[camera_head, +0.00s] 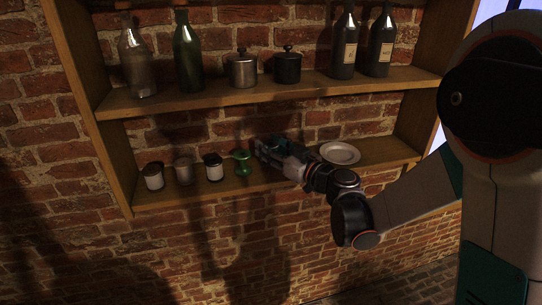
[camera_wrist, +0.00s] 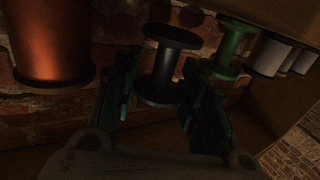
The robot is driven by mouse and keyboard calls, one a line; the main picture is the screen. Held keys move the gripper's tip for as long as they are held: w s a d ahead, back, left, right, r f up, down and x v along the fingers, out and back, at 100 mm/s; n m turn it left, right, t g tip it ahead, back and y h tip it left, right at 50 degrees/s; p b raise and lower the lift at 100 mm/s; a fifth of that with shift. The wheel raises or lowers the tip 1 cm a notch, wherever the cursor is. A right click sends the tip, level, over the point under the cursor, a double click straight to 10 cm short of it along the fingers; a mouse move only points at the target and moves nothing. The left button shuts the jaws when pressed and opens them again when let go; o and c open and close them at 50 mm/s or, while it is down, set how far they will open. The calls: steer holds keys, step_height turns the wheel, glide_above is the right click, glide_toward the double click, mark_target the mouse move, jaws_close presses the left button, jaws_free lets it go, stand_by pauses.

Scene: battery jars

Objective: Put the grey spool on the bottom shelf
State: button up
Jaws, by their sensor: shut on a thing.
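The dark grey spool (camera_wrist: 165,65) stands between the two fingers of my gripper (camera_wrist: 160,80) in the wrist view. My gripper is shut on it. In the head view my gripper (camera_head: 268,151) is over the bottom shelf (camera_head: 385,152), between a green spool and a plate, and it hides the grey spool. I cannot tell whether the spool touches the shelf board.
The green spool (camera_head: 243,163) stands close left of my gripper; the wrist view shows it right of the grey spool (camera_wrist: 232,45). Small jars (camera_head: 213,167) stand further left. A plate (camera_head: 340,152) lies to the right. A copper vessel (camera_wrist: 48,40) is near in the wrist view.

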steer(key=shift+f, duration=0.95)
steer(key=shift+f+b, duration=0.2)
steer(key=shift+b, duration=0.15)
steer(key=o, duration=0.6)
steer(key=shift+r, duration=0.15)
